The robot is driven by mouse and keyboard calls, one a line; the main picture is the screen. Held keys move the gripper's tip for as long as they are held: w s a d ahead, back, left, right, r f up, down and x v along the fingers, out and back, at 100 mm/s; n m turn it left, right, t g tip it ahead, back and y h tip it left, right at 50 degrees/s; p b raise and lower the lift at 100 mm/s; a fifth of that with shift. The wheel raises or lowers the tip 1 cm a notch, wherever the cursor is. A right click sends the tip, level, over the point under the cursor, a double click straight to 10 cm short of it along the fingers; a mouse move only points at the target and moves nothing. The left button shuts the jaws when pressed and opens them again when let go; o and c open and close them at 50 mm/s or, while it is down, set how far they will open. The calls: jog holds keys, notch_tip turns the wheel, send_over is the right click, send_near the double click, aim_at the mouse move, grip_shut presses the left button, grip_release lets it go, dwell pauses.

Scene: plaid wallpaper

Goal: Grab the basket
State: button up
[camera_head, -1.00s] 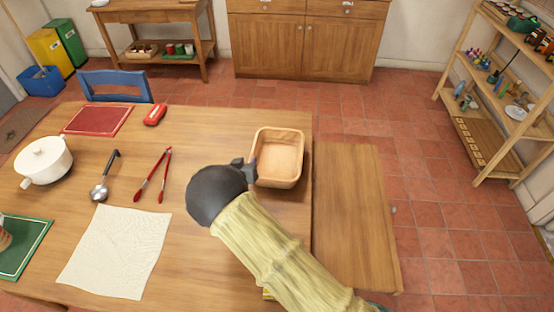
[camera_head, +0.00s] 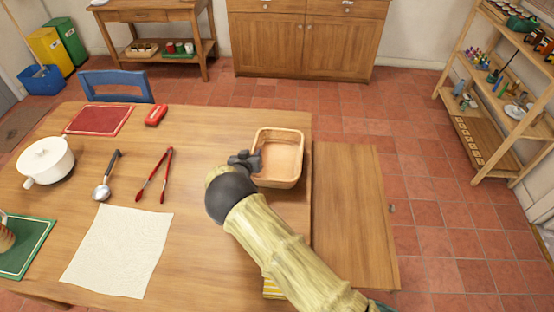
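The basket (camera_head: 281,174) is a light wooden, rounded rectangular box with an open top. It stands upright near the right edge of the wooden table and looks empty. My gripper (camera_head: 250,158) is at the basket's left rim, with its dark fingers overlapping that rim in the picture. The fingers are small and partly hidden by my wrist, so I cannot tell whether they are open or closed on the rim.
On the table (camera_head: 195,222) are red tongs (camera_head: 154,173), a ladle (camera_head: 106,178), a white pot (camera_head: 46,161), a white cloth (camera_head: 117,251), a red mat (camera_head: 98,119) and a red object (camera_head: 156,115). A wooden bench (camera_head: 352,225) stands right. A shelf (camera_head: 500,90) stands far right.

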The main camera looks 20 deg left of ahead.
jog(key=shift+w+f, duration=0.2)
jog(key=shift+w, duration=0.2)
grip_shut()
jog(key=shift+r, duration=0.1)
